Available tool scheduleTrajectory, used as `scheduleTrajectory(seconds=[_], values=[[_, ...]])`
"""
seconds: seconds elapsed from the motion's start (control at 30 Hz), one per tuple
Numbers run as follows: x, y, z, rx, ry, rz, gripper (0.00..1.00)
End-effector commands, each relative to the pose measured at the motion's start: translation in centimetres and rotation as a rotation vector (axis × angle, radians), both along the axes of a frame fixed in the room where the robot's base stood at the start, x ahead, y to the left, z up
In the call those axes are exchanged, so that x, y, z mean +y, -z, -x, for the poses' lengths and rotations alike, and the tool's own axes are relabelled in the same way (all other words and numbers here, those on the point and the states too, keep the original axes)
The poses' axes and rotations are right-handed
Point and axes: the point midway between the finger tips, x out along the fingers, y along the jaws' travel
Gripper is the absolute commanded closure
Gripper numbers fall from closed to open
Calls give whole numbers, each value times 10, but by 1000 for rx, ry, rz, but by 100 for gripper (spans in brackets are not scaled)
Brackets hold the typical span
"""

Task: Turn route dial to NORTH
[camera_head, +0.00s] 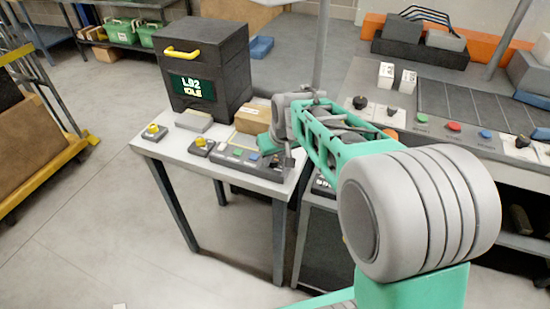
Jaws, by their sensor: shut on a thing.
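My gripper (284,161) is at the right end of a dark control panel (232,159) on the white-topped table. It points down and is shut on a small dark knob there, which I take to be the route dial. The knob is mostly hidden by the fingers and is very small in the view. I cannot read its pointer or any NORTH mark. The panel also carries a blue button (253,157) and other small keys.
A black box (205,65) with a yellow handle and an "L92 IDLE" display stands behind. Yellow-topped controls (199,143) and a brown carton (253,116) share the table (172,149). A bench (440,90) with coloured buttons stands right.

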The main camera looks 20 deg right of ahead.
Motion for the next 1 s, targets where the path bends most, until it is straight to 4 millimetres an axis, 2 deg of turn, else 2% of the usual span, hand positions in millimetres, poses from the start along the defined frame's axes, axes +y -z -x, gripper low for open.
scheduleTrajectory(seconds=[0.37,0.4,0.6,0.67,0.87,1.0], values=[[0,0,0,1,5,-1,100],[0,0,0,1,5,-1,68],[0,0,0,1,5,0,52],[0,0,0,1,5,0,49],[0,0,0,0,5,0,49],[-1,-12,4,-3,6,0,49]])
